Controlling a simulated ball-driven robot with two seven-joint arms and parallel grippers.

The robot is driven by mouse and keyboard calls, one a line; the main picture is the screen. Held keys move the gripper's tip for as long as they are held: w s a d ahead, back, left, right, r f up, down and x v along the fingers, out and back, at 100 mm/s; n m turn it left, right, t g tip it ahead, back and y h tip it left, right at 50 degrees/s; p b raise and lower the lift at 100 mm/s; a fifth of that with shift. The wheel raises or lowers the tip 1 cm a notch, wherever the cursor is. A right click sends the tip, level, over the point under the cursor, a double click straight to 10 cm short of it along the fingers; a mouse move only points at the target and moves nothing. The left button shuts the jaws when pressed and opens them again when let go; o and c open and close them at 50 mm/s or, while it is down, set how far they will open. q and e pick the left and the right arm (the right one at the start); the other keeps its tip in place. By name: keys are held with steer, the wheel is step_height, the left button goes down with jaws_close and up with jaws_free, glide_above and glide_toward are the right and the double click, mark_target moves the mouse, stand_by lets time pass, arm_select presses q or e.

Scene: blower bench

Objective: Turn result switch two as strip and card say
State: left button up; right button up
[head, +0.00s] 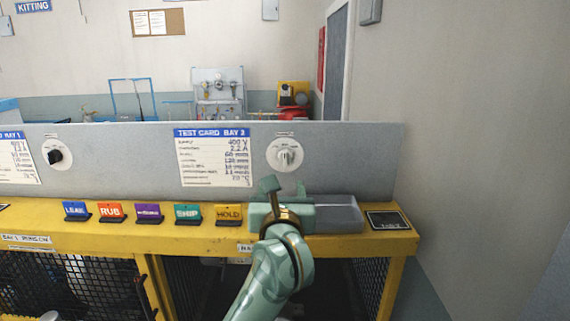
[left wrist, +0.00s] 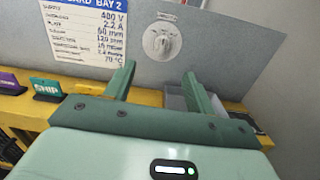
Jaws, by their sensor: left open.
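Result switch two is a round white dial with a light knob (head: 286,155) on the grey panel, right of the bay 2 test card (head: 213,158). In the left wrist view the knob (left wrist: 162,42) sits ahead, above and between the fingertips. The card (left wrist: 88,35) lists values such as 400 V, 2.2 A and 60 mm. My left gripper (head: 285,187) is open and empty, just below and in front of the switch, apart from it; its two green fingers (left wrist: 155,84) show in the left wrist view. A strip is not clearly identifiable. My right gripper is not in view.
Coloured tags stand on the yellow ledge: LEAK (head: 75,210), RUB (head: 111,211), a purple one (head: 148,212), SHIP (head: 187,214) and HOLD (head: 229,214). A grey box (head: 338,213) lies right of my gripper, with a dark plate (head: 388,220) beyond. Another switch (head: 55,155) is at left.

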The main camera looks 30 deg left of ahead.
arm_select(q)
steer(key=p, duration=0.4)
glide_toward(285, 160)
steer(key=shift+h, duration=0.3)
steer(key=x, duration=0.8)
steer(key=shift+w+a+r, duration=0.1)
steer(key=shift+a+r, duration=0.05)
steer(key=shift+a, duration=0.15)
steer(key=shift+w+a, duration=0.3)
steer(key=shift+w, duration=0.2)
steer(key=c, duration=1)
steer(key=shift+o, duration=0.2)
